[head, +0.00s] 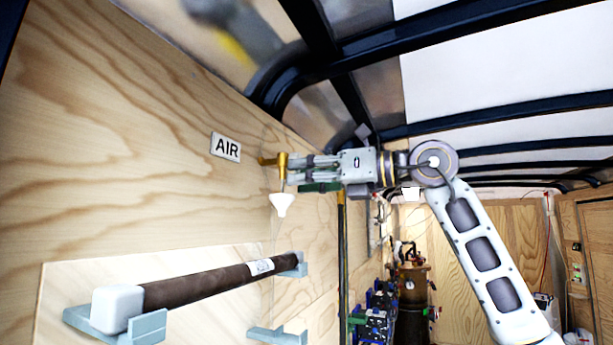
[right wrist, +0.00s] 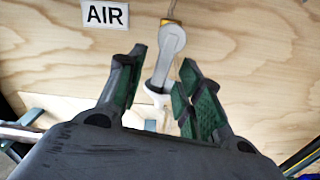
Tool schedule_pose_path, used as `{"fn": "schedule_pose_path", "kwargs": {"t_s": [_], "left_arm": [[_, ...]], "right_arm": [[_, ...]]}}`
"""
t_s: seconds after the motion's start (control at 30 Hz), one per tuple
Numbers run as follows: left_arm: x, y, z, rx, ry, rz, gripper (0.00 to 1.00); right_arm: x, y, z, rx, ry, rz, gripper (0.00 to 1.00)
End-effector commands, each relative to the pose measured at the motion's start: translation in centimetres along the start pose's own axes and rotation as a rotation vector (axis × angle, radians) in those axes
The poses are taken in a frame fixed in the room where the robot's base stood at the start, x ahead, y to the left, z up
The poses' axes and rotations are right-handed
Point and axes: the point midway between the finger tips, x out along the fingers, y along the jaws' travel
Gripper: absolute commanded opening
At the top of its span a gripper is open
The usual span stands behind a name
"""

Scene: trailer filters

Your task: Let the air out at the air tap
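The air tap (head: 282,163) is a brass fitting on the plywood wall, right of the white AIR sign (head: 226,147). A white funnel-shaped piece (head: 282,204) hangs below it. In the right wrist view a pale grey lever (right wrist: 170,50) slants down from the brass part, with the white piece (right wrist: 157,94) at its lower end. My right gripper (head: 294,169) is at the tap, coming from the right. In the right wrist view its fingers (right wrist: 163,72) are apart, with the lever showing between them. I cannot tell whether they touch it. My left gripper is not in view.
A brown cylinder with a white end cap (head: 200,287) rests on blue-grey brackets (head: 145,328) on the wall below. An empty bracket (head: 277,336) is beside it. Dark roof ribs (head: 450,55) run overhead. Equipment (head: 410,285) stands farther back.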

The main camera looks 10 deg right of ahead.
Motion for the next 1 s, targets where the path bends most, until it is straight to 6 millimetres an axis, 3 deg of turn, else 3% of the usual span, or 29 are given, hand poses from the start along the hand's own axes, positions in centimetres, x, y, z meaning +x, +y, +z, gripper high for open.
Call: {"fn": "schedule_pose_path", "kwargs": {"t_s": [0.13, 0.4, 1.0], "left_arm": [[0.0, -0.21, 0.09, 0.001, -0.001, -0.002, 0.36], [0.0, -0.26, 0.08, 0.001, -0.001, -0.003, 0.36], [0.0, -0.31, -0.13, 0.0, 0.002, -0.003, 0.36]], "right_arm": [[-0.01, -0.02, -0.02, 0.0, 0.0, 0.0, 0.33], [-0.03, -0.02, -0.01, 0.0, 0.0, 0.0, 0.0], [-0.08, 0.25, 0.03, 0.08, 0.0, -0.002, 0.0]]}}
